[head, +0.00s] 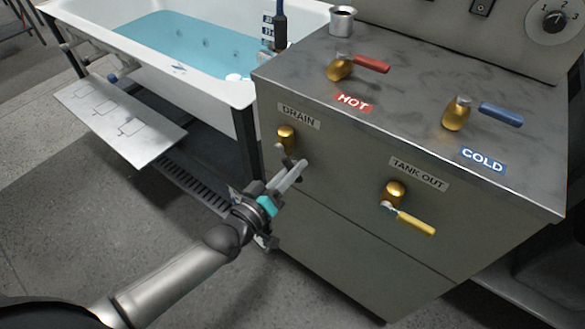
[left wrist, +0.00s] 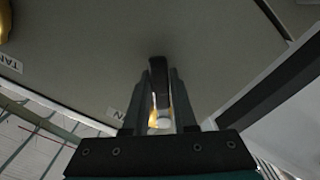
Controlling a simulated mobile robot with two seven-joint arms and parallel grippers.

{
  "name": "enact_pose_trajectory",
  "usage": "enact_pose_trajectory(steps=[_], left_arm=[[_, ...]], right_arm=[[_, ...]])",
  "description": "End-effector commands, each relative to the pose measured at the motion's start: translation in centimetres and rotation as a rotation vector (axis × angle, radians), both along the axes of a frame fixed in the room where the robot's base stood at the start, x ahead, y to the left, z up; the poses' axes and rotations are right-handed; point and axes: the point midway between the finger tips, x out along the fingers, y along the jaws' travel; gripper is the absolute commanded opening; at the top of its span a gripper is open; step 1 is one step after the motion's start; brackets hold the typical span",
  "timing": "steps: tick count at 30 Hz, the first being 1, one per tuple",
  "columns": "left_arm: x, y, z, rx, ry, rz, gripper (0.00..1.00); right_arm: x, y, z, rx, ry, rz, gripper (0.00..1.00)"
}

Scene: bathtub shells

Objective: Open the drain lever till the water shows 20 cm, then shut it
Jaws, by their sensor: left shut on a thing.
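The brass drain valve (head: 286,137) sits on the cabinet's front below the DRAIN label (head: 298,117). My left gripper (head: 293,172) is just below it, shut on the drain lever, which is mostly hidden by the fingers in the head view. In the left wrist view the dark lever (left wrist: 158,72) shows between the two fingers (left wrist: 160,105). The white tub (head: 240,92) holds blue water (head: 190,48). A small marked scale (head: 268,30) stands at the tub's near right end; its numbers and the water level are too small to read. My right gripper is not in view.
The TANK OUT valve (head: 395,190) with a yellow lever (head: 415,222) is right of the drain valve. Red HOT lever (head: 371,64) and blue COLD lever (head: 500,115) are on the cabinet top, with a metal cup (head: 342,22). A pale panel (head: 120,118) juts out beside the tub.

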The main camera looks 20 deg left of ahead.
Motion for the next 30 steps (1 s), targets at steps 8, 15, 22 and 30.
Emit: enact_pose_trajectory(steps=[8,15,22,30], left_arm=[[-0.02,0.01,-0.03,0.0,0.001,-0.001,0.0],[-0.03,0.01,-0.04,0.0,0.001,0.0,0.0],[-0.03,0.01,-0.05,0.0,0.001,0.0,0.0],[-0.08,-0.12,0.14,-0.028,0.012,0.0,0.0]], right_arm=[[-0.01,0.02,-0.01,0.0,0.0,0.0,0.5],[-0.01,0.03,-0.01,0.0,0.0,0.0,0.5],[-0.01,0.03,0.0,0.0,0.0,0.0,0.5],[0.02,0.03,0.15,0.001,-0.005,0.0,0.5]])
